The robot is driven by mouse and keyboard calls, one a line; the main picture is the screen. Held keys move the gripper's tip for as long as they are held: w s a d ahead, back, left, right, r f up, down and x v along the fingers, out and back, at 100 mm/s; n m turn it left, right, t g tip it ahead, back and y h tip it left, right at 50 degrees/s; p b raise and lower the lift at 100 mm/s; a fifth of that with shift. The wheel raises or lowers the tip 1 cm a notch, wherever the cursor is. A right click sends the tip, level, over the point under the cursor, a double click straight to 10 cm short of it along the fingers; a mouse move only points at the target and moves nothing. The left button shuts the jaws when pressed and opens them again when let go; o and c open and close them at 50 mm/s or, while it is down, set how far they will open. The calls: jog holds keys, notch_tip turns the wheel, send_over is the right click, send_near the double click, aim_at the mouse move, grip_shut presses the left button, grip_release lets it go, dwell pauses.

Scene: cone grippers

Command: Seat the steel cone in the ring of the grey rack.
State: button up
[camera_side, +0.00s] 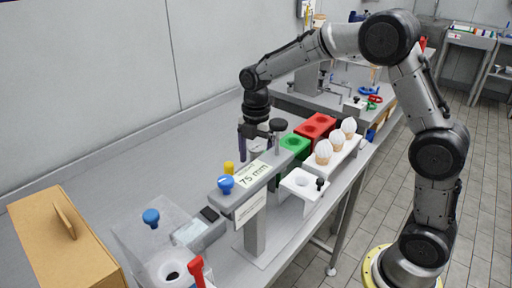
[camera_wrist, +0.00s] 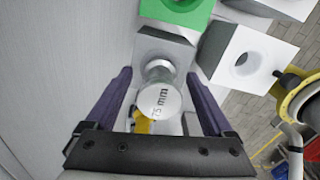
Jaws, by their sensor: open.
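The steel cone (camera_wrist: 160,99) shows in the wrist view with its round "75 mm" face towards the camera. Its narrower part overlaps the grey rack (camera_wrist: 150,47), and I cannot tell how deep it sits in the ring. In the side view, a small silver part of the cone (camera_side: 258,145) shows under my gripper (camera_side: 256,150). In the wrist view, my gripper (camera_wrist: 160,77) is open, with one purple finger on each side of the cone and a visible gap to each. The grey rack's ring is hidden behind the cone.
A green block (camera_side: 295,144) and a red block (camera_side: 315,127) stand behind my gripper. A white holder (camera_side: 303,183) is to the right. A grey bar with a "75 mm" sign (camera_side: 252,174) and blue knob (camera_side: 226,183) stands in front. A cardboard box (camera_side: 60,240) is at front left.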

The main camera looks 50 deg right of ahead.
notch_tip(320, 180, up, 14)
dwell(0.5)
jog(key=s+r+m+t, duration=0.2)
jog(key=s+r, duration=0.1)
jog(key=s, duration=0.5)
jog(key=s+r+m+t, duration=0.1)
jog(key=s+r+m, duration=0.15)
jog(key=s, duration=0.55)
jog(key=s+a+f+m+t, duration=0.1)
jog(key=s+f+m+t, duration=0.1)
jog(key=s+f+m, duration=0.7)
jog(key=shift+s+f+m+t, duration=0.35)
jog(key=shift+s+m, duration=0.2)
jog(key=shift+m, duration=2.6)
